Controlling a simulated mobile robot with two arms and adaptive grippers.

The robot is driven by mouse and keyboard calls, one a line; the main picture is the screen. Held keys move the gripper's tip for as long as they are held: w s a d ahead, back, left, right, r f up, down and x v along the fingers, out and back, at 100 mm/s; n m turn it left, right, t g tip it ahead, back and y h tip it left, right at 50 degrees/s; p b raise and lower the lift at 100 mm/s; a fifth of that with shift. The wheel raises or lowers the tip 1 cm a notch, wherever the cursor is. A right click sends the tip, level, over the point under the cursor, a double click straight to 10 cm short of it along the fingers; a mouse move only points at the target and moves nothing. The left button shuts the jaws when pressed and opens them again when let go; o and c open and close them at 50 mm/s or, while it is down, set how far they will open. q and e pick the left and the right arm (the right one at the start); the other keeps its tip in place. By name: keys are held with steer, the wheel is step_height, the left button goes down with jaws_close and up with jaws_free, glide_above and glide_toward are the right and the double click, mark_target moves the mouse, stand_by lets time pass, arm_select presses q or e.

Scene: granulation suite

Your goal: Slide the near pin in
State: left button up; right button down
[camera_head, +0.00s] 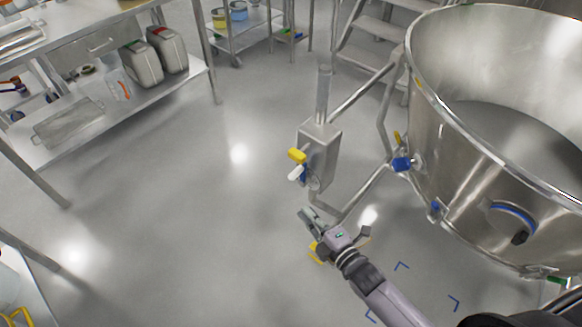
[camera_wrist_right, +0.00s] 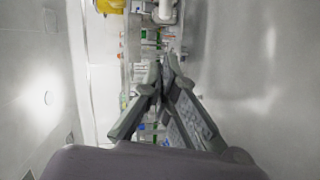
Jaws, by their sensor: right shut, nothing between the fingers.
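A large steel bowl (camera_head: 440,125) stands at the right on a tubular frame. On its side is a blue-headed fitting (camera_head: 402,164), with a smaller blue one (camera_head: 435,208) lower and nearer. I cannot tell which fitting is the near pin. A steel box (camera_head: 320,150) on a post stands left of the bowl, with a yellow handle (camera_head: 297,155) and a white-tipped one (camera_head: 296,173). My right gripper (camera_head: 306,214) is shut and empty, below the box and apart from the bowl. Its closed fingers also show in the right wrist view (camera_wrist_right: 164,75). My left gripper is out of view.
A steel bench (camera_head: 130,105) with white jugs (camera_head: 140,65) is at the left. A shelf cart (camera_head: 240,25) and steps (camera_head: 380,27) stand behind. The floor (camera_head: 190,220) between is clear.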

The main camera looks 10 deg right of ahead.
mark_target(302, 152)
step_height(302, 152, up, 5)
steer(key=a+n+t+y, duration=0.1)
steer(key=n, duration=0.1)
steer(key=w+a+p, duration=0.1)
steer(key=w, duration=1.1)
steer(key=shift+a+r, duration=0.15)
steer(key=shift+r, duration=0.15)
steer(key=shift+w, duration=0.15)
